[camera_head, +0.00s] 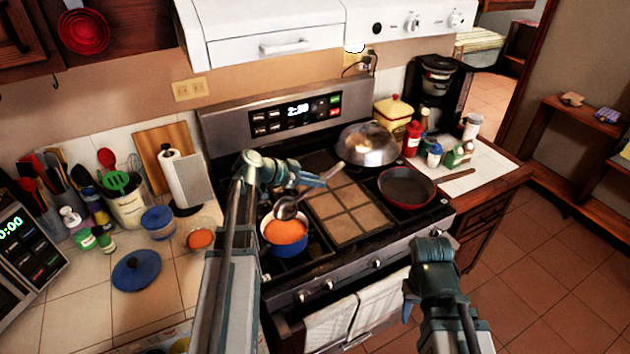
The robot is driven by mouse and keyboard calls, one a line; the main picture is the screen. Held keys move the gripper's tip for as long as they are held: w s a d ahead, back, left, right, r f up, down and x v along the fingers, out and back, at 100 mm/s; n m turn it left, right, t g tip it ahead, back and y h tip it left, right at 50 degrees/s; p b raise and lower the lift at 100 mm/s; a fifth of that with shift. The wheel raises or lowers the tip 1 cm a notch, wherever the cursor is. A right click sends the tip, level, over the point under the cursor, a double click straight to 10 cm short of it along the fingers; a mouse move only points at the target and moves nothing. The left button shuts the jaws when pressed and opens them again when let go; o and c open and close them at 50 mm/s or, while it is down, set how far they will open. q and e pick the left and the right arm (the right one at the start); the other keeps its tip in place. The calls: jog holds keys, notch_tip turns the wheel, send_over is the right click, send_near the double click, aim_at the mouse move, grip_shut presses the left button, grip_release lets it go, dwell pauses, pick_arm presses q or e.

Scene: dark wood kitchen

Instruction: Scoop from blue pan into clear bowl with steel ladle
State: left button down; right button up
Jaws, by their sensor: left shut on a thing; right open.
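The blue pan (290,246) stands on the front left of the stove and holds orange contents. My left gripper (318,180) is above and behind the pan, shut on the handle of the steel ladle (287,208). The ladle's bowl hangs at the pan's back rim, over or just above the orange contents; I cannot tell whether it touches them. The clear bowl (200,239) sits on the counter left of the stove, with orange contents in it. My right gripper (409,300) is open and empty in front of the stove, low at the right.
A blue lid (137,271) and a blue-lidded container (158,223) lie near the clear bowl. A paper towel roll (184,180) stands behind it. The griddle (346,208) in the middle is bare.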

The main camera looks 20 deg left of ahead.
pick_arm(q)
notch_tip(320, 180, down, 9)
jog(key=b, duration=0.8)
jog(key=r+p, duration=0.3)
jog(key=s+r+p, duration=0.1)
jog(key=r+p, duration=0.1)
jog(key=r, duration=0.1)
jog(key=a+r+p, duration=0.1)
jog(key=r+p, duration=0.2)
jog(key=shift+s+a+p, duration=0.1)
jog(key=shift+s+p, duration=0.05)
jog(key=shift+p, duration=0.2)
jog(key=shift+w+d+r+g+y+p, duration=0.6)
jog(key=shift+r+g+p, duration=0.1)
jog(key=shift+p, duration=1.3)
